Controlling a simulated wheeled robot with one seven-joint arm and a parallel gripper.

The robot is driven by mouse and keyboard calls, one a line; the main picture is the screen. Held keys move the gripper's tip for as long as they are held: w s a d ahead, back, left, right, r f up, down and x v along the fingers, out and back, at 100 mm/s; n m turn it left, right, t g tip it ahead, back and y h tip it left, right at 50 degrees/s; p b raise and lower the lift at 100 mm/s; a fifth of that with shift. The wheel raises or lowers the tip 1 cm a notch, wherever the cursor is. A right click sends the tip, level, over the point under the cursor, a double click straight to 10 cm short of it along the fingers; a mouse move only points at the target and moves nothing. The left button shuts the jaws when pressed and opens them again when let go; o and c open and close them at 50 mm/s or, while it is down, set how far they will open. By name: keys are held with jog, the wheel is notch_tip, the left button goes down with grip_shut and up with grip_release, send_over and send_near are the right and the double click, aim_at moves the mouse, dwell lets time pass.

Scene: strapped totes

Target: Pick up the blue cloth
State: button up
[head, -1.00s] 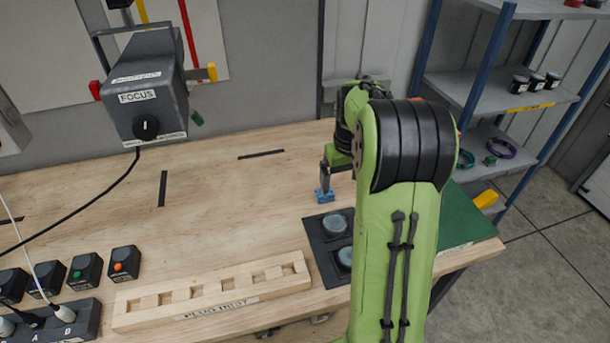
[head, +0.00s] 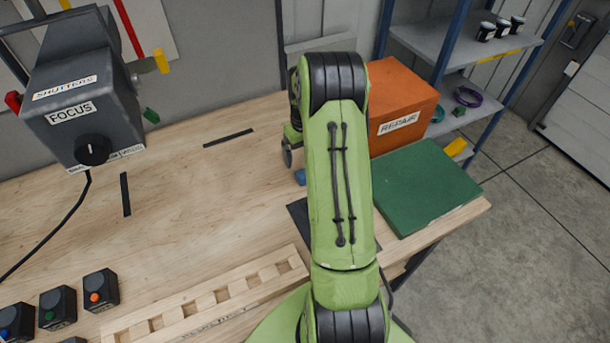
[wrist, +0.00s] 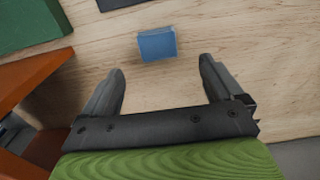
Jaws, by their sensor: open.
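The blue cloth (wrist: 157,44) is a small folded block lying on the wooden bench. In the wrist view it sits beyond my open fingertips, roughly centred between them, and nothing touches it. In the head view only a bit of the cloth (head: 300,177) shows, partly hidden by my arm. My gripper (wrist: 161,72) is open and empty. In the head view my gripper is mostly hidden behind my arm; one dark finger shows just above and left of the cloth.
An orange REPAIR box (head: 400,95) and a green mat (head: 425,185) lie right of my arm. A slotted wooden block (head: 215,300) is at the front. A grey FOCUS unit (head: 85,110) stands left.

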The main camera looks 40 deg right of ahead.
jog(key=f, duration=0.8)
jog(key=shift+s+d+f, duration=0.15)
jog(key=shift+d, duration=0.05)
jog(key=shift+a, duration=0.1)
jog(key=c, duration=1.1)
